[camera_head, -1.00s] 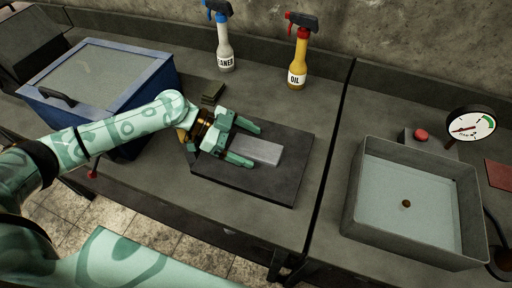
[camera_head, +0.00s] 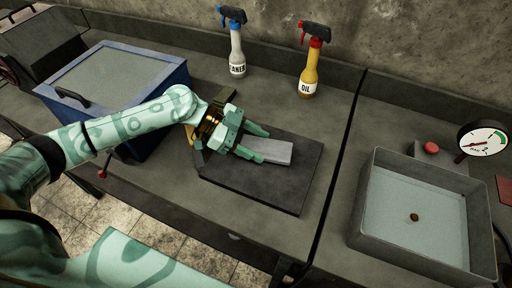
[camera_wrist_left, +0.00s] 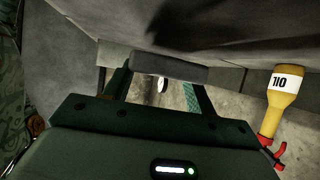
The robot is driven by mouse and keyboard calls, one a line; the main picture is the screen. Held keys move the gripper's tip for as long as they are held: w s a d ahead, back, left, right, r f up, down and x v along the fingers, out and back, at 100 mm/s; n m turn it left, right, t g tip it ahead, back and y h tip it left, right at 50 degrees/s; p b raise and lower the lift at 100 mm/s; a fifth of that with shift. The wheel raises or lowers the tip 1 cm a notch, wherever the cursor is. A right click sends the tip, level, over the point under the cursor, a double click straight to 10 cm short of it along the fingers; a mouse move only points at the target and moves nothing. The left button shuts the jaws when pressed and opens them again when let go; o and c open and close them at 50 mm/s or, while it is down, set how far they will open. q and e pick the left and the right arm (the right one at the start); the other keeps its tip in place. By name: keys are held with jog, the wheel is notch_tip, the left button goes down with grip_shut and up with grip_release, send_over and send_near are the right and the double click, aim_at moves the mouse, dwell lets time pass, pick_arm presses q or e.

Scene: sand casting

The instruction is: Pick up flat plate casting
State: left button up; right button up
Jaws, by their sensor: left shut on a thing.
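The flat plate casting (camera_head: 276,152) is a light grey rectangular slab over the dark square mat (camera_head: 270,187) on the bench. My left gripper (camera_head: 258,144) comes in from the left and is shut on the casting, with one finger along each long side. The fingers cover part of it. In the left wrist view the casting (camera_wrist_left: 168,68) is a dark grey bar between the two fingertips. I cannot tell whether it is clear of the mat. My right gripper is not in view.
A blue box with a glassy lid (camera_head: 112,77) stands at the left. A cleaner bottle (camera_head: 236,52) and a yellow oil bottle (camera_head: 310,72) stand behind the mat. A metal tray (camera_head: 376,226) with pale liquid and a gauge (camera_head: 482,141) are at the right.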

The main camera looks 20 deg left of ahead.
pick_arm(q)
jog(key=s+r+p, duration=0.3)
jog(key=s+r, duration=0.7)
jog(key=s, duration=0.4)
jog(key=w+d+n+t+y, duration=0.2)
jog(key=w+d+n+t, duration=0.2)
jog(key=w+n+t, duration=0.15)
jog(key=w+a+r+n+t+y, duration=0.4)
jog(key=w+a+n+y, duration=0.2)
jog(key=a+n+y, duration=0.2)
jog(key=n+y, duration=0.2)
jog(key=shift+w+a+r+n+t, duration=0.15)
jog(key=shift+w+a+n+t, duration=0.1)
jog(key=shift+n+t, duration=0.1)
